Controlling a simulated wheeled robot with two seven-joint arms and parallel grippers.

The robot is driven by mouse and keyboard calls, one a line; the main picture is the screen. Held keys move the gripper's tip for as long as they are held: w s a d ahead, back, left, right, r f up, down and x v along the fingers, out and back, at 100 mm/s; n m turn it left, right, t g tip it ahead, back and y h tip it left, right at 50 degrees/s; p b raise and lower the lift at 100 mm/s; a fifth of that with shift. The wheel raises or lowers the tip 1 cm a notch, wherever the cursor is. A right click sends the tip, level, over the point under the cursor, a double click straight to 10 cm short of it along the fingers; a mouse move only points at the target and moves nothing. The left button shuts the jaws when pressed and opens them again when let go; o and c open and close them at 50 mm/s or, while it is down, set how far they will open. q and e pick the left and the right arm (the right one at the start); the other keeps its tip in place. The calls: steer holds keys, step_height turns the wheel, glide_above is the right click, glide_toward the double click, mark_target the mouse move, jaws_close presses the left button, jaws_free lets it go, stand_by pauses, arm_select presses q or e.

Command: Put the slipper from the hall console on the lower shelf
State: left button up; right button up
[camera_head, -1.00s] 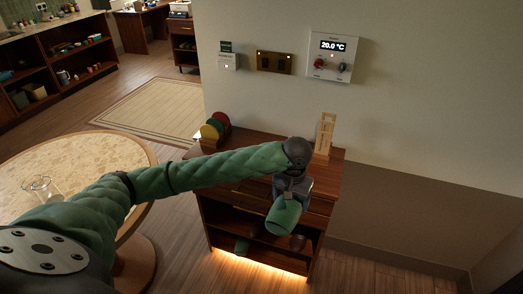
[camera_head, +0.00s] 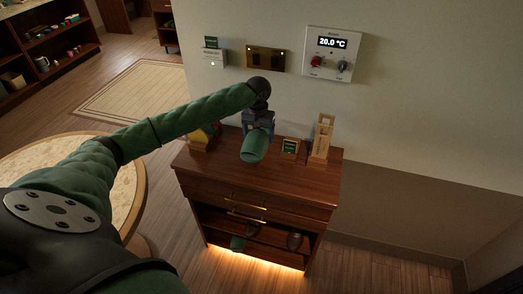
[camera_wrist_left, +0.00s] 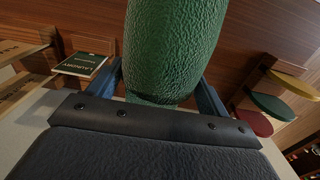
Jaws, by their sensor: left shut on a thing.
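The green slipper (camera_head: 254,148) is in my left gripper (camera_head: 257,128), held above the top of the wooden hall console (camera_head: 232,175). In the left wrist view the slipper (camera_wrist_left: 175,45) fills the space between the two blue-grey fingers, which are shut on it. The console's open lower shelf (camera_head: 268,236) is below the drawers with brass handles. A green object (camera_head: 238,243) and dark rounded objects (camera_head: 294,240) are on it, partly in shadow. My right gripper is not in view.
Coloured discs (camera_wrist_left: 268,106) show in the wrist view. A round table (camera_head: 125,190) is at the left. A wall thermostat (camera_head: 333,54) hangs behind.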

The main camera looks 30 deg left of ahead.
mark_target(259, 144)
arm_select(q)
step_height(259, 144, down, 5)
steer(key=shift+d+r+p, duration=0.1)
steer(key=shift+r+p, duration=0.05)
steer(key=shift+p, duration=0.7)
step_height(259, 144, down, 3)
steer(key=shift+s+r+p, duration=0.1)
steer(key=shift+s+p, duration=0.05)
steer(key=shift+p, duration=0.5)
steer(key=shift+f, duration=0.6)
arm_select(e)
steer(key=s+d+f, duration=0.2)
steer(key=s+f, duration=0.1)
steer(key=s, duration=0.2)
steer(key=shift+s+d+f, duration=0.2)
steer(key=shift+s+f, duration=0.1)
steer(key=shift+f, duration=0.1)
arm_select(q)
steer(key=shift+f, duration=0.1)
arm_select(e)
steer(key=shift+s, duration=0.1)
arm_select(q)
steer(key=o, duration=1)
steer(key=shift+c, duration=0.2)
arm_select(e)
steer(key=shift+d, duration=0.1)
